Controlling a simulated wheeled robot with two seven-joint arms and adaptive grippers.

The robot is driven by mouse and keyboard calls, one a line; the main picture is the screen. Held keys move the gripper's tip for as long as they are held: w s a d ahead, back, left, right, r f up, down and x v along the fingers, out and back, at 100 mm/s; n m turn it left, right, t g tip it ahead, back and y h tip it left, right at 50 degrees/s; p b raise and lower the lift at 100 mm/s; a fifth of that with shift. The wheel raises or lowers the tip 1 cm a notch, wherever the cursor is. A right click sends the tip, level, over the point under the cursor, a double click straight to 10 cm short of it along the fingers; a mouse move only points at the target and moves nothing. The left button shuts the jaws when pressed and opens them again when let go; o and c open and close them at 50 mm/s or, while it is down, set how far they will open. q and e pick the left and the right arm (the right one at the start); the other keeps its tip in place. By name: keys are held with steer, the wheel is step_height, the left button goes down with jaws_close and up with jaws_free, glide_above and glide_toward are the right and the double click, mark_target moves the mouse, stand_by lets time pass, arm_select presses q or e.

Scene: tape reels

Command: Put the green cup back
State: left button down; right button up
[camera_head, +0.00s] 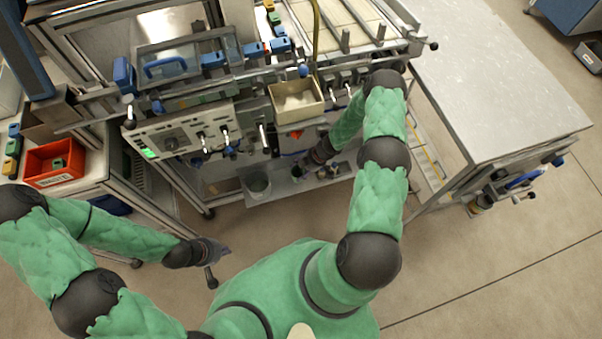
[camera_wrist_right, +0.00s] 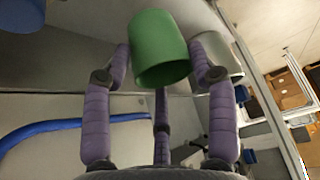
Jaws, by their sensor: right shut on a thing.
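The green cup (camera_wrist_right: 158,48) is held between the purple fingers of my right gripper (camera_wrist_right: 160,75) in the right wrist view, its open end facing down toward the gripper. In the head view my right gripper (camera_head: 302,169) is low at the front of the machine, over a narrow metal shelf (camera_head: 318,181). The cup is hard to make out there. My left gripper (camera_head: 217,250) hangs over the floor at the lower left, away from the machine; its finger gap is not clear.
A grey container (camera_head: 257,184) stands on the left part of the shelf; small dark items (camera_head: 335,169) sit at its right. A cardboard box (camera_head: 297,100) and a lever panel (camera_head: 185,138) are above. A red bin (camera_head: 54,163) is at the left. A bare steel table (camera_head: 500,85) is at the right.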

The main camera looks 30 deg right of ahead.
mark_target(304, 170)
steer(key=shift+w+d+f, duration=0.15)
steer(key=shift+f, duration=0.1)
steer(key=shift+f+b, duration=0.9)
steer(key=shift+f, duration=0.65)
steer(key=shift+f, duration=0.1)
steer(key=o, duration=1.1)
steer(key=shift+o, duration=0.2)
steer(key=shift+r, duration=0.2)
steer(key=p+v, duration=0.5)
steer(key=v, duration=0.7)
